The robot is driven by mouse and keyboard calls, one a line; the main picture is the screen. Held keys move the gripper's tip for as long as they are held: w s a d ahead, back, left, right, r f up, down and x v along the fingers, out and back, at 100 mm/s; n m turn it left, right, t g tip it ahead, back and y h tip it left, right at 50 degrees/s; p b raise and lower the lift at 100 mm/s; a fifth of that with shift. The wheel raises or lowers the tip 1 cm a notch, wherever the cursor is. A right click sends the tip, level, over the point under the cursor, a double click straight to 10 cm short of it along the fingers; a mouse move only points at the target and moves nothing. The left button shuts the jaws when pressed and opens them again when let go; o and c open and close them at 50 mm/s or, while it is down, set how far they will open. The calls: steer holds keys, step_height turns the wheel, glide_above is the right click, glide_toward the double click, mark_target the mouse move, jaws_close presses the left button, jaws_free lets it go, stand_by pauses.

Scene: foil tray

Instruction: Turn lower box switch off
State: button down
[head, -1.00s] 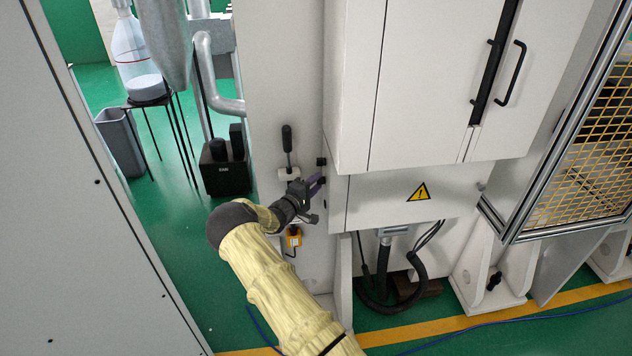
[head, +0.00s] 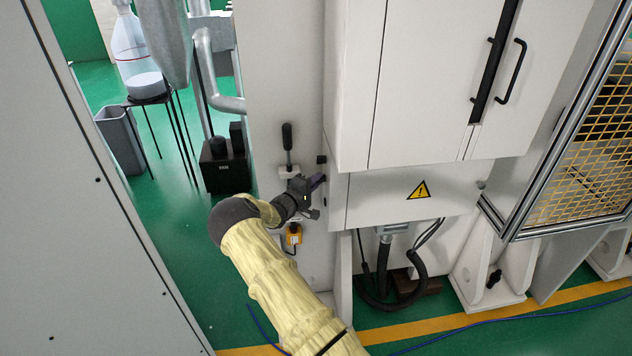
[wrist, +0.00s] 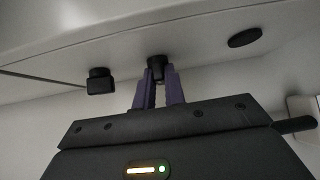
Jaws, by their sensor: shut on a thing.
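The lower box switch, a small black knob (wrist: 157,64), sits on the side of the pale box (head: 395,198). My gripper (wrist: 158,88) has its purple fingers closed around this knob in the wrist view. In the head view my gripper (head: 318,181) reaches the box's left side, and its fingers hide the knob. The upper switch, a black square knob (head: 321,160), is just above my gripper. It also shows in the wrist view (wrist: 100,81), left of the fingers and apart from them.
A flat black oval (wrist: 245,37) is on the same box side. A black-handled lever (head: 287,140) and an orange-yellow device (head: 294,236) are on the panel near my gripper. A large cabinet (head: 430,80) overhangs the box.

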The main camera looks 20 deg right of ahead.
steer(key=shift+w+d+r+n+g+y+p, duration=0.15)
steer(key=shift+n+g+y+p, duration=0.4)
steer(key=shift+n+g+y, duration=0.55)
steer(key=shift+w+a+r+n+g+y+p, duration=0.1)
steer(key=shift+n+g+y+p, duration=0.6)
steer(key=shift+n+g, duration=0.75)
steer(key=shift+w+d+r+n+g+y+p, duration=0.15)
steer(key=shift+n+g+y+p, duration=0.25)
steer(key=shift+n+g+y, duration=0.9)
steer(key=shift+m+g, duration=0.25)
steer(key=shift+g, duration=0.2)
steer(key=b, duration=0.2)
steer(key=shift+w+r+g+b, duration=0.1)
steer(key=shift+w+g+b, duration=0.1)
steer(key=shift+g+b, duration=0.2)
steer(key=shift+s+r+n+g+b, duration=0.1)
steer(key=shift+r+n+g+b, duration=0.2)
steer(key=shift+b, duration=0.6)
steer(key=shift+f, duration=0.1)
steer(key=c, duration=1.5)
jaws_free()
steer(key=shift+f, duration=0.1)
